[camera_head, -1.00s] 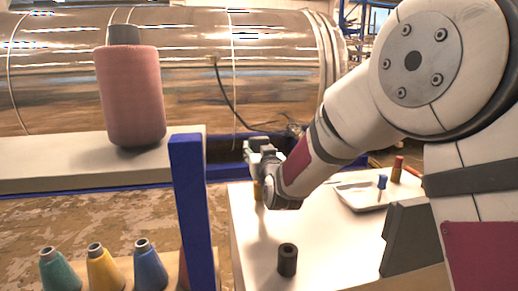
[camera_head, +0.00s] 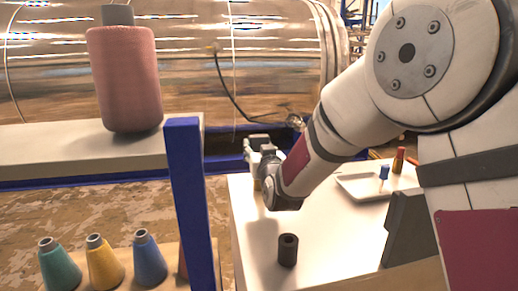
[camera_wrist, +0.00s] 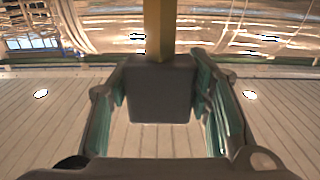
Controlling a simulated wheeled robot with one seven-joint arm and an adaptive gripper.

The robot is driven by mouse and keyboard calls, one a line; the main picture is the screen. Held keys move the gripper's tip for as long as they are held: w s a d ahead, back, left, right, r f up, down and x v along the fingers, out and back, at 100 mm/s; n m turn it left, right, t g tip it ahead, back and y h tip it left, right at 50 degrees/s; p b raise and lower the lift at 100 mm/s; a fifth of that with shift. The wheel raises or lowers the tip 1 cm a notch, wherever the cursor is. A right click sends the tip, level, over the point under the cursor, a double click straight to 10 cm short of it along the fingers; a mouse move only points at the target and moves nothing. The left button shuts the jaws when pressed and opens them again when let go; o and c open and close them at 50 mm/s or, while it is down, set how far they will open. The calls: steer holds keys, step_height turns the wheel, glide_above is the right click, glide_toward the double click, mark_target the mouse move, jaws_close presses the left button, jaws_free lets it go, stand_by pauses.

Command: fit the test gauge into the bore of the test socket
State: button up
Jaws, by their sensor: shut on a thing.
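The test socket appears to be the dark upright cylinder (camera_head: 288,250) with a round bore in its top, standing on the white table. My gripper (camera_head: 262,148) is beyond it and a little to the left, above the table's far left part. In the wrist view my gripper (camera_wrist: 162,100) is shut on a grey block (camera_wrist: 160,95) with a yellow-brown shaft (camera_wrist: 160,30), which I take for the test gauge. The gauge is apart from the socket. In the head view my gripper mostly hides it, with only a small yellow part (camera_head: 256,184) showing below.
A white tray (camera_head: 355,190) with a blue-topped piece (camera_head: 384,174) sits at the right, near a red piece (camera_head: 398,160). A blue post (camera_head: 190,205) stands left of the table. A pink spool (camera_head: 125,78) and several coloured cones (camera_head: 101,264) are further left. The table (camera_head: 325,235) around the socket is clear.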

steer(key=shift+f, duration=0.1)
steer(key=shift+f, duration=0.45)
steer(key=o, duration=1.3)
steer(key=v, duration=1.2)
steer(key=shift+r, duration=0.1)
